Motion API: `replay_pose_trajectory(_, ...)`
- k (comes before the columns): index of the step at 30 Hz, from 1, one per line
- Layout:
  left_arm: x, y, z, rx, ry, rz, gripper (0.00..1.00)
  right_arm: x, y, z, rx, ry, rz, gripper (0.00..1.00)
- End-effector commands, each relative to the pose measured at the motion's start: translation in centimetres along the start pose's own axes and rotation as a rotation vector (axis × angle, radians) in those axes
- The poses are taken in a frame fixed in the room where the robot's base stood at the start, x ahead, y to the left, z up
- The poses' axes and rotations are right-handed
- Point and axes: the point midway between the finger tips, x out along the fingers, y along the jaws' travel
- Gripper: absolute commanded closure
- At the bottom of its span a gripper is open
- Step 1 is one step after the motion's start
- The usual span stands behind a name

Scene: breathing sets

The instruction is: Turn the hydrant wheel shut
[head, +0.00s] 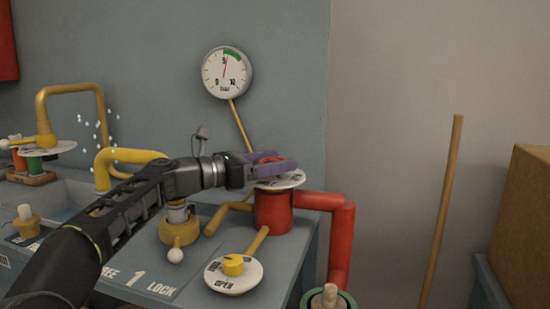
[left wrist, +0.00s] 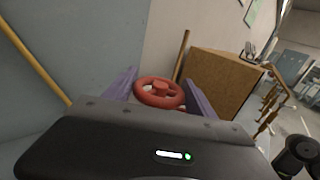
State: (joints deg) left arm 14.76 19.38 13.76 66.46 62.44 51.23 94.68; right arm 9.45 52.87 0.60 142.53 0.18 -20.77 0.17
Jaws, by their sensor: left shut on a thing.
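The red hydrant wheel (left wrist: 160,92) sits between the two purple fingers of my left gripper in the left wrist view. In the head view my left gripper (head: 272,164) reaches in from the left and is shut on the wheel, which is partly hidden by the near finger. Below the wheel is a white marked disc (head: 285,181) on top of the red hydrant body (head: 272,212). Most of the disc's marking is hidden by the gripper. My right gripper is not in view.
A pressure gauge (head: 227,73) is on the wall, its needle slightly right of the top. A yellow knob (head: 233,265) on a white dial is in front. Water drops show near the yellow pipe (head: 72,88) at left. A brown box (head: 525,225) stands at right.

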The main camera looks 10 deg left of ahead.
Motion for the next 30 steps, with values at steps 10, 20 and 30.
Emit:
replay_pose_trajectory(10, 0.0, 0.0, 0.0, 0.0, 0.0, 0.001, 0.28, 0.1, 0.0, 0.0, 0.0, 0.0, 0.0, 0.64)
replay_pose_trajectory(20, 0.0, 0.0, 0.0, 0.0, 0.0, 0.001, 0.14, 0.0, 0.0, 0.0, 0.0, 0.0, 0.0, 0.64)
replay_pose_trajectory(30, -2.1, 0.1, 0.0, 0.001, 0.001, 0.005, 0.14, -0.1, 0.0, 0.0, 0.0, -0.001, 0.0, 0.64)
